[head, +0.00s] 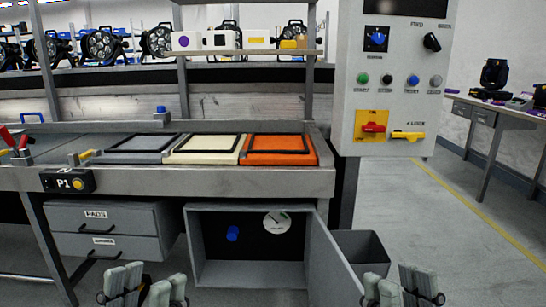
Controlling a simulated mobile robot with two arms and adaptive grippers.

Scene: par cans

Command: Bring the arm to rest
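My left gripper (144,284) shows at the bottom edge, left of centre, in front of the drawers and the cabinet. Its finger pads stand apart with nothing between them. My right gripper (401,286) shows at the bottom edge, right of centre, in front of the grey bin. Its fingers also stand apart and look empty. Only the finger ends show; both arms are out of the picture.
A bench (200,180) carries grey, cream and orange pads. Under it are drawers (105,232) and an open cabinet with its door (334,262) swung towards me. A grey bin (362,252) stands right of it. A control panel (395,60) hangs above. Floor at right is clear.

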